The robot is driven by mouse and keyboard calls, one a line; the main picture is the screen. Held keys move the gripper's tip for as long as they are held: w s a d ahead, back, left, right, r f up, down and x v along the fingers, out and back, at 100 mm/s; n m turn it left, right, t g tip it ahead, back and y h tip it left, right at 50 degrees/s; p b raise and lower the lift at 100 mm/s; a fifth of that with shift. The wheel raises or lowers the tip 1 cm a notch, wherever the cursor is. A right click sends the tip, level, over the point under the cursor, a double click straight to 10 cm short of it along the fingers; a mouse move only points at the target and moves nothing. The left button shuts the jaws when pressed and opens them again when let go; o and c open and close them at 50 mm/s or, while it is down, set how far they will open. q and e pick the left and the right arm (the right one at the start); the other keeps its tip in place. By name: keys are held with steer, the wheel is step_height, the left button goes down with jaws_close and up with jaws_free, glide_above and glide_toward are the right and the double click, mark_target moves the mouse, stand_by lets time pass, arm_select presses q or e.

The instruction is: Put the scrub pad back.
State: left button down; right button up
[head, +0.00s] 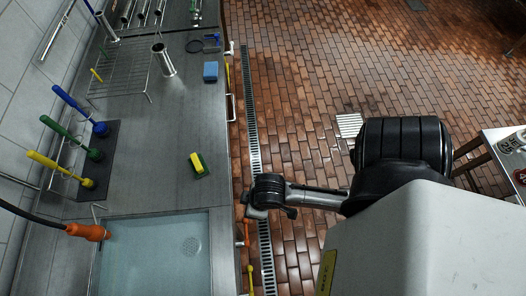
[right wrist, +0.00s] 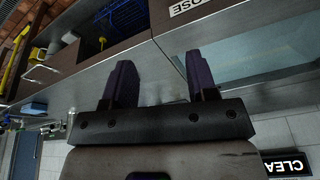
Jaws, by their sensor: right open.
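A yellow and green scrub pad (head: 199,164) lies on the steel counter (head: 160,190), behind the sink and near the counter's front edge. A blue pad (head: 210,71) lies farther back along the same edge. My right gripper (head: 257,213) is beyond the counter's front edge, below and to the right of the scrub pad, and apart from it. In the right wrist view its two dark fingers (right wrist: 160,80) are spread with nothing between them. I cannot make out the yellow and green pad in that view. My left gripper is not in view.
A sink basin (head: 150,255) and an orange hose nozzle (head: 88,231) are at the front left. A wire rack (head: 120,68) and a steel cup (head: 163,60) stand behind. The counter around the scrub pad is clear.

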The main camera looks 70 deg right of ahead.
steer(key=s, duration=0.1)
steer(key=s+d+r, duration=0.1)
steer(key=s, duration=0.1)
steer(key=shift+d+r+n+h, duration=0.15)
steer(key=shift+r+n+h, duration=0.15)
steer(key=shift+h, duration=0.1)
step_height(320, 180, up, 13)
steer(key=p, duration=1.3)
